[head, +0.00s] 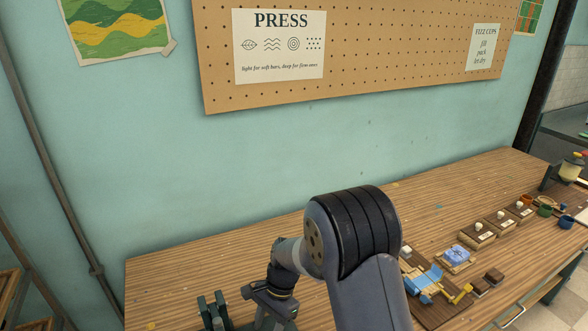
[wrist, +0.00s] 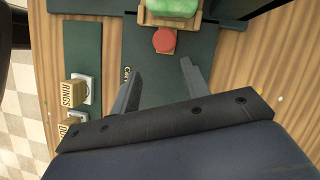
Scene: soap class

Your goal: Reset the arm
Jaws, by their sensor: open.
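My gripper (wrist: 160,85) is open in the wrist view, its two grey fingers apart with nothing between them. They are over a dark green plate (wrist: 150,100). A red round knob (wrist: 164,40) is just beyond the fingertips, and a green block (wrist: 172,8) in a wooden frame is behind it at the top edge. In the head view my arm reaches down to the wooden bench (head: 200,262) at bottom centre; the fingertips are not clear there.
In the head view a blue mould (head: 425,278), a blue soap in a tray (head: 456,256) and several small boxes sit right of my arm. A pegboard (head: 400,50) hangs behind. The bench's back middle is clear.

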